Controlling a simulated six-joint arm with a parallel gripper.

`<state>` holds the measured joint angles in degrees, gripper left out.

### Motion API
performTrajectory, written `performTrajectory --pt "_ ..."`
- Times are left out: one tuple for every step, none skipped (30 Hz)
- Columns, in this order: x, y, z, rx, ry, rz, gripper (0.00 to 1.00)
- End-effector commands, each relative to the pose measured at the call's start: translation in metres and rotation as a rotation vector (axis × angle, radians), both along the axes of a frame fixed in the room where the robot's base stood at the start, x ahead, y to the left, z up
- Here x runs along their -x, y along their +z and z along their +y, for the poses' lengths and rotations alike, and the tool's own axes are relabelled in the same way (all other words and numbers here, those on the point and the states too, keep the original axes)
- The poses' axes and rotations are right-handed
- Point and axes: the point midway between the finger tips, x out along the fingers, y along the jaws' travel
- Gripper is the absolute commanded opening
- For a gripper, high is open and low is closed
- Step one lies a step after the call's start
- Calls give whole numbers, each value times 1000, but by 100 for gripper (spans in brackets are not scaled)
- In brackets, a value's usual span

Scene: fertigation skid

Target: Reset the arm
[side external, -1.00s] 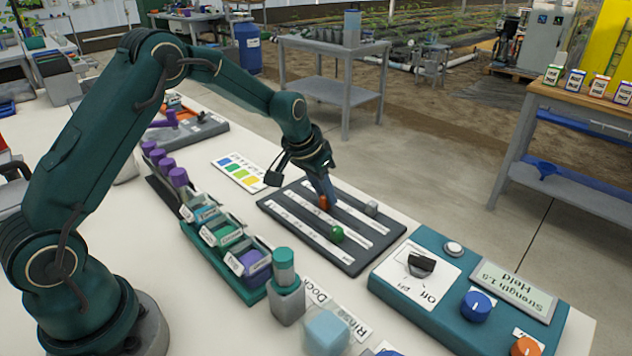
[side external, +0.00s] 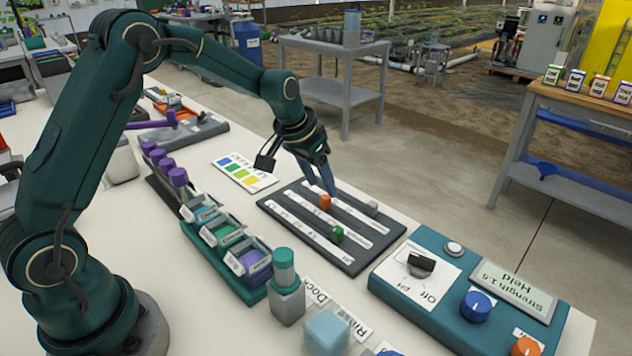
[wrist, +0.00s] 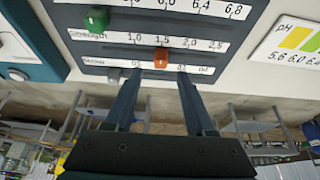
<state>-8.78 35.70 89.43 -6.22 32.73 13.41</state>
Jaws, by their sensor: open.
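My gripper (side external: 326,181) is open and empty above the far edge of the dark slider board (side external: 353,264). In the wrist view the two fingers of my gripper (wrist: 155,80) stand apart, with the orange slider knob (wrist: 161,57) showing beyond them, between their tips. The orange knob (side external: 325,202) sits on the middle scale strip, and the fingers look clear of it. The green knob (side external: 337,234) is on the near strip and also shows in the wrist view (wrist: 97,18). The grey knob (side external: 372,208) is on the far strip.
A teal control box (side external: 460,300) with dials stands right of the board. A colour card (side external: 243,174) lies to the left. Labelled bins (side external: 228,245) and a teal-capped container (side external: 285,275) stand nearer my base. The space above the board is free.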

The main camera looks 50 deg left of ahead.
Motion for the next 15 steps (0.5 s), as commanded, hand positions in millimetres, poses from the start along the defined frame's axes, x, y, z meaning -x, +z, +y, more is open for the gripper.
performTrajectory --pt "2 5 0 -1 0 -2 55" --pt "3 7 0 -1 0 -2 55" --pt "4 9 0 -1 0 -2 55" --pt "4 11 0 -1 0 -1 55" --pt "5 12 0 0 0 -1 55" --pt "5 12 0 0 1 0 55" --pt "6 13 0 0 1 0 55" --pt "6 13 0 0 1 1 55" --pt "6 13 0 0 1 1 55" --pt "6 12 0 0 1 1 55" --pt "6 12 0 0 1 1 55" --pt "6 12 0 0 1 1 55" --pt "6 12 0 0 1 1 55" --pt "6 12 0 0 0 1 55" --pt "5 14 -1 -1 -2 -4 55"
